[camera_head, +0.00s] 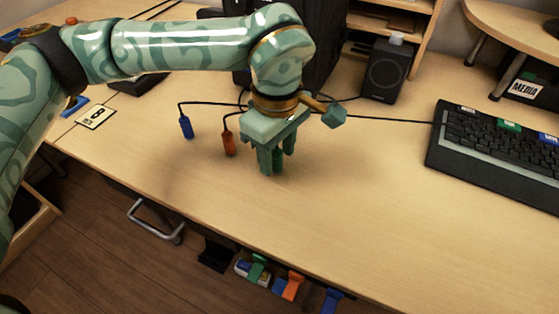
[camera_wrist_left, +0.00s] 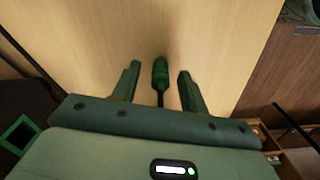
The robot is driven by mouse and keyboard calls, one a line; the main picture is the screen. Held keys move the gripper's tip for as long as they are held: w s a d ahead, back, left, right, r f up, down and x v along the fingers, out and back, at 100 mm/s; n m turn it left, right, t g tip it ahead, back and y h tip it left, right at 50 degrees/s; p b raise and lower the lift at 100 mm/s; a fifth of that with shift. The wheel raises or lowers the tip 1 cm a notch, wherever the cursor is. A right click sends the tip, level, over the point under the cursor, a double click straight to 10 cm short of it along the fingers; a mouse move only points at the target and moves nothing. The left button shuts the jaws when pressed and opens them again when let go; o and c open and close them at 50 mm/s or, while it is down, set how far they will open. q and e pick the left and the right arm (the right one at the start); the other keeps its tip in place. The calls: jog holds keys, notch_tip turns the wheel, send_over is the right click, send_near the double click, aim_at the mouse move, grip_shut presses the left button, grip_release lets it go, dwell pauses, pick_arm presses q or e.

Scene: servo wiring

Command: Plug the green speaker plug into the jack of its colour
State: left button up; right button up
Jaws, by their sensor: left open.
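The green speaker plug (camera_wrist_left: 160,74) shows in the left wrist view, with a dark cable running from it toward the gripper's palm. My left gripper (camera_head: 277,164) is open above the desk in the head view. In the left wrist view its two fingers stand either side of the plug, with gaps visible on both sides. In the head view I cannot tell the plug from the fingers. A green square outline (camera_wrist_left: 18,134) shows on a dark surface at the left of the wrist view; I cannot tell whether it is the jack. My right gripper is not in view.
A black speaker (camera_head: 386,72), a dark case (camera_head: 315,62) and a keyboard (camera_head: 495,150) are on the desk (camera_head: 350,220). The desk's front middle is clear.

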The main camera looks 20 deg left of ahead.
pick_arm(q)
jog(key=shift+f, duration=0.15)
jog(key=shift+c, duration=0.3)
grip_shut()
